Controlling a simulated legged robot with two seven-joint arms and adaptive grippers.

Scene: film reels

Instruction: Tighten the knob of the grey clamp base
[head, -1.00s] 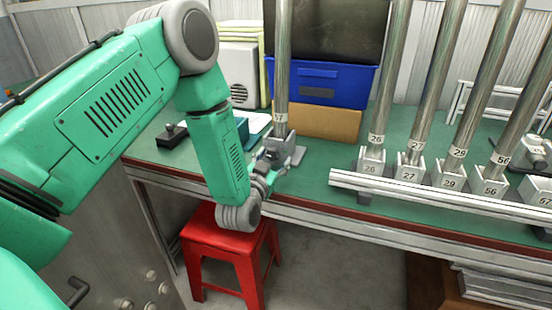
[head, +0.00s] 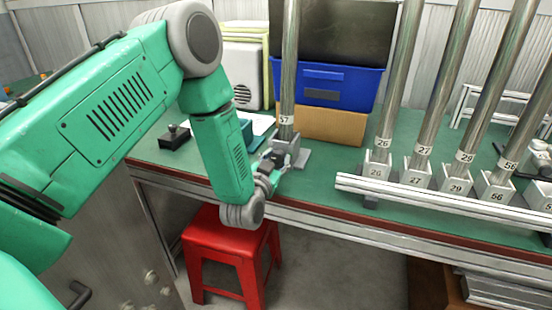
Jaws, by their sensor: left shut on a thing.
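The grey clamp base (head: 300,157) stands on the green table near its front edge, with an upright metal pole (head: 289,70) in it. A small number label shows low on the pole. My left gripper (head: 276,160) is at the left side of the base, shut on its knob. The knob is hidden by the fingers and too small to make out. My right gripper is not in view.
Several numbered poles stand in a white rack (head: 430,194) at right. A blue crate (head: 322,86) on a cardboard box (head: 320,124) is behind the base. A black device (head: 174,137) lies left. A red stool (head: 232,250) is below the table edge.

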